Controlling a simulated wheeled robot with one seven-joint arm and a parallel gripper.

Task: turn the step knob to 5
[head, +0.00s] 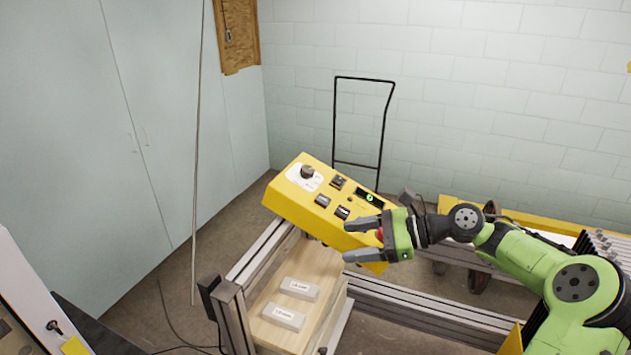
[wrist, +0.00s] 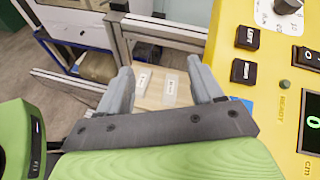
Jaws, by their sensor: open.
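The step knob (head: 307,171) is a dark round knob on a white dial plate at the far left end of the yellow control box (head: 285,194). In the wrist view the knob (wrist: 287,6) is cut by the top edge at the upper right; its setting cannot be read. My gripper (head: 346,241) is open and empty, in front of the right part of the box and apart from the knob. In the wrist view its two fingers (wrist: 165,85) point away from me, left of the box. A red item beside the gripper is partly hidden.
The box also carries dark buttons (head: 322,201) and a small green display (head: 369,197). A wooden board (head: 314,266) with two labelled grey blocks (head: 299,288) lies below, beside metal frame rails (head: 262,245). A black hand-truck frame (head: 359,79) stands behind. Space above the box is clear.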

